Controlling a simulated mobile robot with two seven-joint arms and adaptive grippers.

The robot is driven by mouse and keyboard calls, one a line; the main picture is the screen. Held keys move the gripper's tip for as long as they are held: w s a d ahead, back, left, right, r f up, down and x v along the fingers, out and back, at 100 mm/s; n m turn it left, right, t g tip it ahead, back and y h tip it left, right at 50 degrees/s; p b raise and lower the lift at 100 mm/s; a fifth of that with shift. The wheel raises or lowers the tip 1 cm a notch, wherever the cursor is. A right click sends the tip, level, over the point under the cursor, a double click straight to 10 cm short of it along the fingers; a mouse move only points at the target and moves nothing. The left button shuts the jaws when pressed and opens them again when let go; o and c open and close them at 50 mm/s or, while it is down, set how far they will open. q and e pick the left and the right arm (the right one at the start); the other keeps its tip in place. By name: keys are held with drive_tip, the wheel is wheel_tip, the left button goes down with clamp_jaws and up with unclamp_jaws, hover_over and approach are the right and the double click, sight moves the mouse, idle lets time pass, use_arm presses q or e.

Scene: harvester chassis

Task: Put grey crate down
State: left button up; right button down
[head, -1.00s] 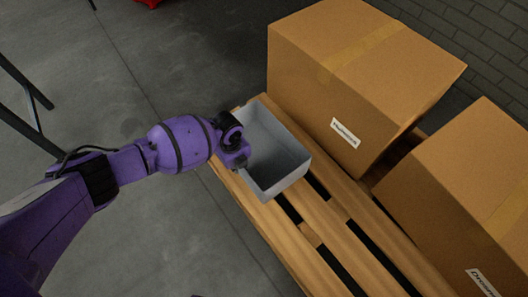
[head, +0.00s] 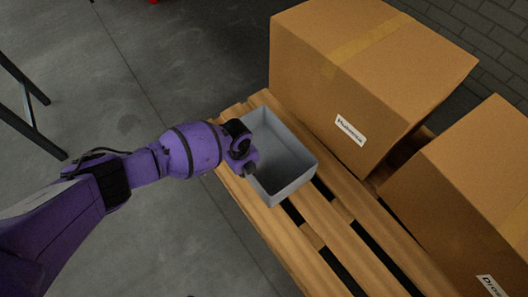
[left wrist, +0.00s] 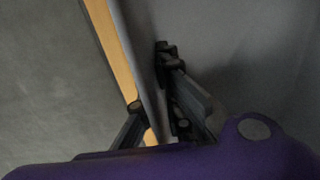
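The grey crate (head: 288,181) is an open, empty box. It sits upright on the wooden pallet (head: 343,238), near its left edge, and appears to rest on the slats. My left gripper (head: 249,166) is at the crate's left wall. In the left wrist view its fingers (left wrist: 150,88) lie on either side of the thin crate wall (left wrist: 143,62), close together, and look shut on it. The outer fingertip is partly hidden, so contact on that side is hard to see. My right gripper is in neither view.
A large cardboard box (head: 340,85) stands on the pallet just behind and right of the crate. A second box (head: 455,200) stands farther right. Bare slats lie in front of the crate. Dark table legs (head: 30,110) stand at the left; the floor between is clear.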

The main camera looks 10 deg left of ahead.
use_arm(q)
drive_tip(key=o, duration=0.3)
drive_tip(key=shift+o, duration=0.2)
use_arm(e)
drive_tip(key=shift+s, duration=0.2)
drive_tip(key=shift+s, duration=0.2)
